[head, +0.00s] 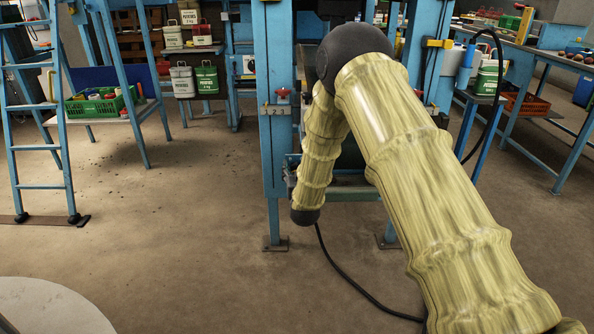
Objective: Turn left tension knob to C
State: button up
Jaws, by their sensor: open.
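My arm, in a yellow-green ribbed cover, rises from the lower right to a dark joint and bends back down in front of a blue machine frame (276,160). My gripper cannot be made out; the arm hides part of the machine. A small red knob (282,94) sits on a metal plate on the left blue post. I cannot tell whether it is the left tension knob. No letter C or setting marks can be read.
A blue ladder (38,120) stands at the left. A workbench (545,62) runs along the right. A black cable (345,277) lies on the floor.

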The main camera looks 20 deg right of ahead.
jog(key=shift+c, duration=0.3)
jog(key=c, duration=1)
jog(key=shift+o, duration=0.2)
